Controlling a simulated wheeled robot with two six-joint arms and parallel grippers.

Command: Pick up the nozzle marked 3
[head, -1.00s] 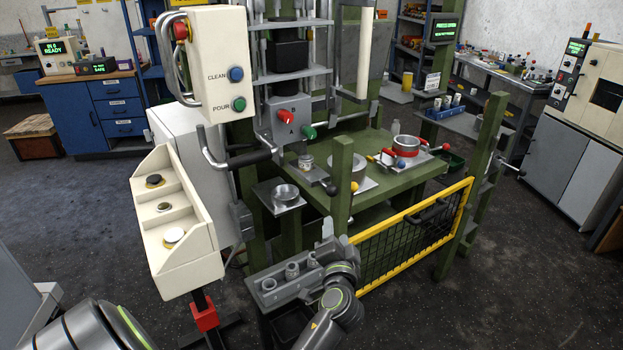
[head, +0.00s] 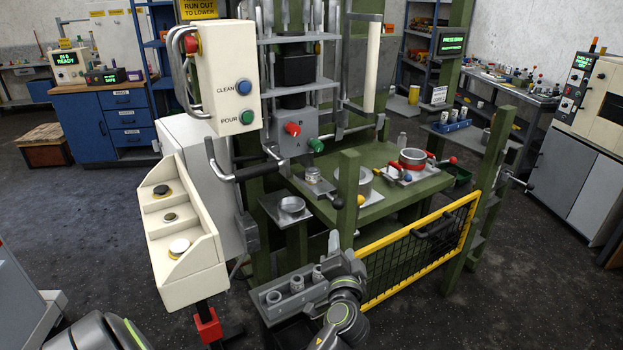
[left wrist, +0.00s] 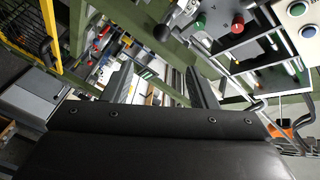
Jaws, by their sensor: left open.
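Several small grey nozzles stand in a dark rack (head: 285,312) low in the middle of the head view: a left one (head: 273,298), a middle one (head: 297,283) and a right one (head: 317,272). Their numbers cannot be read, so I cannot tell which is marked 3. My left gripper (head: 334,245) is just right of and above the rack's right end, fingers upward, partly hidden by its own wrist. In the left wrist view my left gripper (left wrist: 160,85) has two dark fingers spread apart with nothing held between them. No nozzle shows clearly there. My right gripper is not visible.
A green table (head: 385,204) with pots and a small dish stand (head: 292,205) lie behind the rack. A yellow-framed mesh guard (head: 420,245) is right of my arm. A cream button box (head: 180,235) stands on the left. Dark floor is free at the lower right.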

